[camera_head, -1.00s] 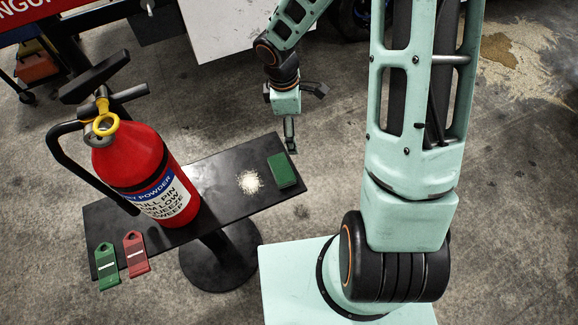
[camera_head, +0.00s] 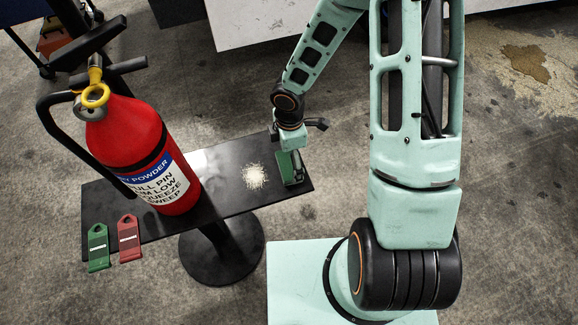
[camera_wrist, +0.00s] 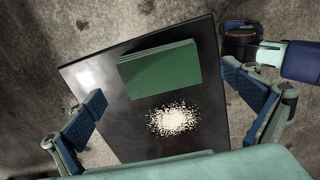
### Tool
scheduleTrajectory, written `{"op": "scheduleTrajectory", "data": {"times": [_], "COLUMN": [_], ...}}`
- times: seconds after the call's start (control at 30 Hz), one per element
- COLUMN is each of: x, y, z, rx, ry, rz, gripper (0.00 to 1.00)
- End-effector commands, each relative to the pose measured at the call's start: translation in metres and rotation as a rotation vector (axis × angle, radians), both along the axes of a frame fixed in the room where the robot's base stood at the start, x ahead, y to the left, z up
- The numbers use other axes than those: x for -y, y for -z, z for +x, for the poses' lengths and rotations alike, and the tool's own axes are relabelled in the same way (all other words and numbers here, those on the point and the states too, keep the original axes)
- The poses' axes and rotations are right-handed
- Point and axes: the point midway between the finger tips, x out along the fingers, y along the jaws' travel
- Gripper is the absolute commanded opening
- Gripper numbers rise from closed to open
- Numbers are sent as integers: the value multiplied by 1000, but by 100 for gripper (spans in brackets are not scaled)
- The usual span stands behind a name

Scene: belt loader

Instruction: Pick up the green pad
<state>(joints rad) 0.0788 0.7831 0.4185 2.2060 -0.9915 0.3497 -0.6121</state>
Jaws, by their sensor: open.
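The green pad (camera_head: 287,168) is a flat block lying at the right end of a narrow black table (camera_head: 229,201). In the wrist view the pad (camera_wrist: 160,70) lies at the top centre, its long side slightly tilted. My gripper (camera_head: 295,172) is over the pad in the head view and partly hides it. In the wrist view my gripper (camera_wrist: 178,118) shows two blue-padded fingers spread wide, with nothing between them at their tips.
A pale crumb pile (camera_head: 255,176) lies left of the pad. A red fire extinguisher (camera_head: 140,150) stands on the table's left half. A white panel (camera_head: 260,20) is behind.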

Motion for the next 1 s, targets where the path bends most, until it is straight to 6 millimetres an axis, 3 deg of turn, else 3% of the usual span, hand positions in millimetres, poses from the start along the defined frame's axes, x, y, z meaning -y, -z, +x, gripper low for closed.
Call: {"op": "scheduleTrajectory", "data": {"times": [0.03, 0.2, 0.5, 0.9, 1.0], "x": [-2, -2, -2, -2, -2], "y": [13, 31, 33, 33, 33], "z": [-1, -1, -1, -1, -1], "rx": [-2, -1, 0, -1, -1], "ry": [-4, -1, 0, 0, 0], "rz": [1, 1, 0, 0, 0], "gripper": [100, 100, 99, 55, 55]}}
